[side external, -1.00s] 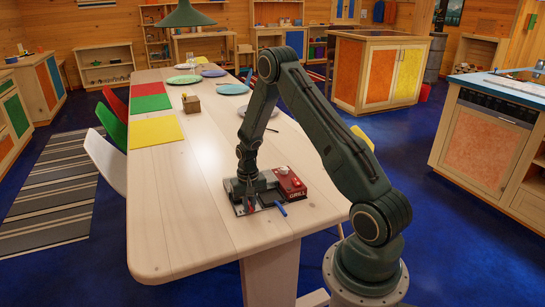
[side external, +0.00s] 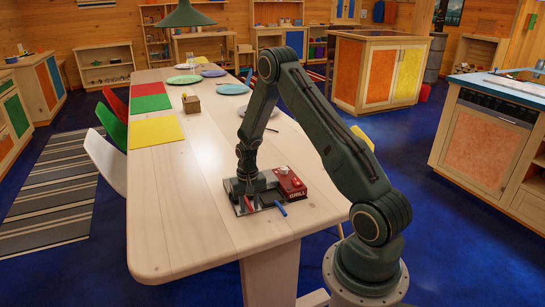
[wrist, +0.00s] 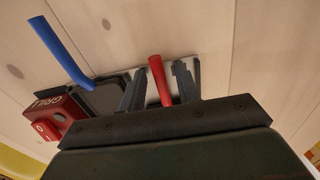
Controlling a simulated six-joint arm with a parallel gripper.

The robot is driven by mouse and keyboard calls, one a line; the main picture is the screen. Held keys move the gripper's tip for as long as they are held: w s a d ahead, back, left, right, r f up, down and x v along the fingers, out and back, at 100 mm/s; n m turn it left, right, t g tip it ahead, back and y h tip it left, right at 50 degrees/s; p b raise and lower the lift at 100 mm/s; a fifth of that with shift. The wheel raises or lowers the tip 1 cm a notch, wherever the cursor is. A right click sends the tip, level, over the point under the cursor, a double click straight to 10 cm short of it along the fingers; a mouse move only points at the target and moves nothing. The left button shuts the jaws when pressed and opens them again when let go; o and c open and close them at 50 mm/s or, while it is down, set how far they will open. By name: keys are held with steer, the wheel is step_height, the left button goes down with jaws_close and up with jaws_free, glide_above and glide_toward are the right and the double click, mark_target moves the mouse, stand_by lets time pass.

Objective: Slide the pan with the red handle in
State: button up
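The red handle (wrist: 157,78) of a pan sticks out between the two fingers of my gripper (wrist: 160,82) in the wrist view. The fingers stand apart, with gaps on both sides of the handle, so my gripper is open around it. In the side view my gripper (side external: 246,206) is low at the grill, and the red handle shows only as a small piece. The pan's body is mostly hidden by the gripper. The grill has a red housing (side external: 290,183) marked GRILL, with a knob on top; it also shows in the wrist view (wrist: 58,112).
A second pan with a blue handle (wrist: 60,50) sits close beside the red one, its handle sticking out; it also shows in the side view (side external: 281,209). The wooden table (side external: 185,225) is bare left of the grill. Coloured mats and plates lie farther back.

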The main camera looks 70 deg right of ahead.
steer(key=shift+r, duration=0.1)
steer(key=shift+r, duration=2.85)
steer(key=shift+r, duration=0.1)
